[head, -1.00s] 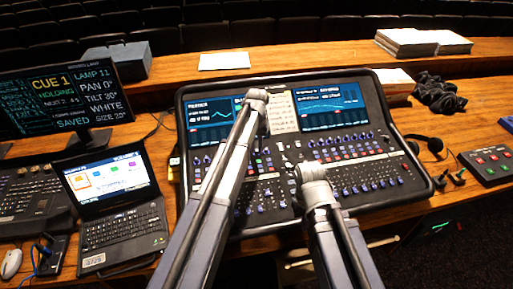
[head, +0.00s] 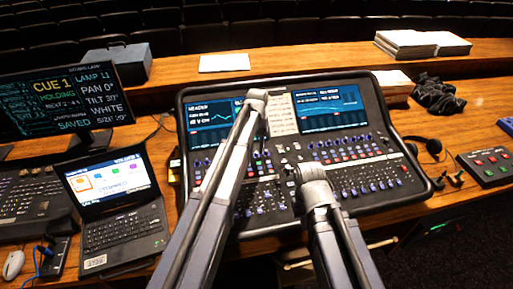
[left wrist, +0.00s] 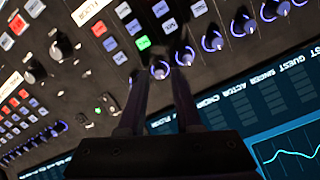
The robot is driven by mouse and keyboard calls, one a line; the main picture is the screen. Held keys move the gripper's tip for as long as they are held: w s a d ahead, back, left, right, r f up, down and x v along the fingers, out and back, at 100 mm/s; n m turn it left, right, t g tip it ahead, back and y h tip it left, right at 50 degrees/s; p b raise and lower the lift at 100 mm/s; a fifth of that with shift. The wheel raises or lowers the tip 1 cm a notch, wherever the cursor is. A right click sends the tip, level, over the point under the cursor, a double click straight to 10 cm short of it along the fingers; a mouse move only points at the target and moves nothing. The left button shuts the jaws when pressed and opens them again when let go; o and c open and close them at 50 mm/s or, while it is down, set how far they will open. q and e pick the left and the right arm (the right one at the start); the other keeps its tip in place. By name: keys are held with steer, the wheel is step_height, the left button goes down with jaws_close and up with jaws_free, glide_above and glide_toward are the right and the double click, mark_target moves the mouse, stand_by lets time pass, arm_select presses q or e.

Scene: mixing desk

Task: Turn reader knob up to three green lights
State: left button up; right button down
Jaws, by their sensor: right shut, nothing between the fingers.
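The mixing desk (head: 300,150) stands in front of me with knobs, faders and two lit screens. Its left screen (head: 209,118) shows a heading that looks like READER. Whether the fingers touch the knob is unclear. My right gripper (head: 310,172) is shut and empty over the lower middle.
A laptop (head: 112,205) and a monitor (head: 65,100) stand left of the desk. Headphones (head: 432,146) and a button box (head: 486,166) lie to the right. Other knobs and coloured buttons crowd close around the left fingertips. A pale sheet (head: 223,63) lies on the back ledge.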

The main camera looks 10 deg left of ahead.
mark_target(257, 152)
arm_select(q)
step_height(257, 152, up, 7)
steer(key=p, duration=0.6)
steer(key=shift+f, duration=0.15)
steer(key=shift+f, duration=0.1)
steer(key=shift+s+d, duration=0.15)
steer(key=shift+m+y, duration=0.3)
steer(key=shift+m, duration=0.6)
steer(key=s+d+f+b, duration=0.1)
steer(key=s+d, duration=0.1)
steer(key=s, duration=0.3)
steer(key=s+d+f+b, duration=0.1)
steer(key=s+d, duration=0.1)
steer(key=s, duration=0.4)
steer(key=s+d+b, duration=0.1)
steer(key=s+d, duration=0.1)
steer(key=s, duration=0.3)
steer(key=shift+s+d+f, duration=0.2)
steer(key=shift+s+f, duration=0.2)
steer(key=shift+m, duration=0.7)
steer(key=s, duration=0.4)
steer(key=s+d+f+b, duration=0.1)
steer(key=s, duration=0.3)
steer(key=s+d, duration=0.1)
steer(key=s, duration=0.3)
steer(key=shift+s+f+b, duration=0.25)
steer(key=shift+f+b, duration=0.05)
steer(key=shift+b, duration=0.05)
steer(key=shift+w, duration=0.1)
